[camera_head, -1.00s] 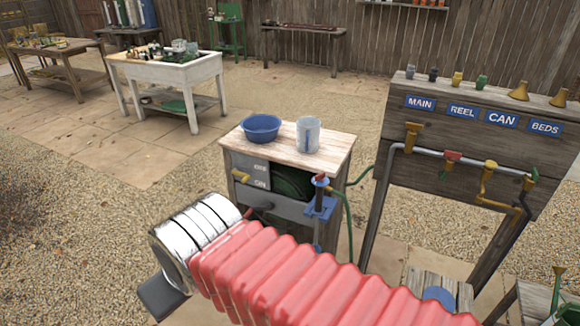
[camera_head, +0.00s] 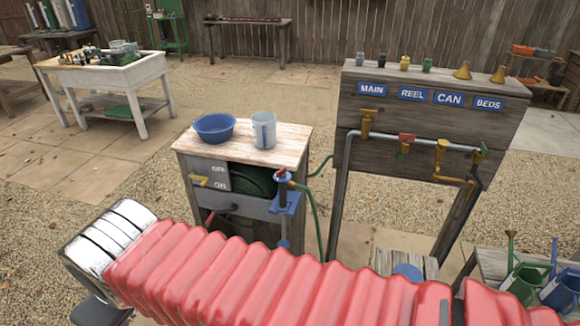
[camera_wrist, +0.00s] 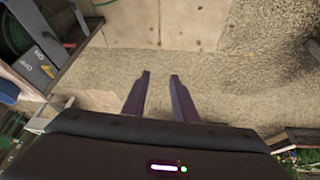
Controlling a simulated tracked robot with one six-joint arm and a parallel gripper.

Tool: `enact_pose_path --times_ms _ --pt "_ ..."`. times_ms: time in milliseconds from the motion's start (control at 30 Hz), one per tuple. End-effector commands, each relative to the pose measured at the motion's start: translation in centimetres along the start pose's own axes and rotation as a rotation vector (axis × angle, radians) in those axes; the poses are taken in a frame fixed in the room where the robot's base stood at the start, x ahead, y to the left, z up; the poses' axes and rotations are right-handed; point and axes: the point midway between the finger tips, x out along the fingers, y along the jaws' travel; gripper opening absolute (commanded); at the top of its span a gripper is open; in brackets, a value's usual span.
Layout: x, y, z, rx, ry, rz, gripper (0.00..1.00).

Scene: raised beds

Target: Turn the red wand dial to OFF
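A small red dial (camera_head: 281,173) tops the wand in a blue bracket (camera_head: 286,203) at the right front corner of a wooden cabinet (camera_head: 301,133). Its pointing direction and any OFF mark on it are too small to read. My gripper (camera_wrist: 159,77) shows in the wrist view with two dark fingers apart and nothing between them, over gravel. In the head view my arm crosses the foreground and its end is at the lower left, short of the cabinet. The dial cannot be made out in the wrist view.
A grey panel (camera_head: 207,172) with a yellow lever is on the cabinet front. A blue bowl (camera_head: 214,127) and a grey jug (camera_head: 264,130) stand on top. A pipe board (camera_head: 355,100) with a red tap (camera_head: 407,137) is to the right. Watering cans (camera_head: 522,283) are at lower right.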

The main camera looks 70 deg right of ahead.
Motion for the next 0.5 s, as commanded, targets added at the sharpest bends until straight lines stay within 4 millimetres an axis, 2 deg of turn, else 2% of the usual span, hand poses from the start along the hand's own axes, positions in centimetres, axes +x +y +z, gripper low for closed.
enact_pose_path --times_ms 167,500 --pt "1.5 2.7 0.3 -0.062 -0.108 0.097 0.26" --pt "4.0 11.8 1.4 -0.24 -0.407 0.316 0.26"
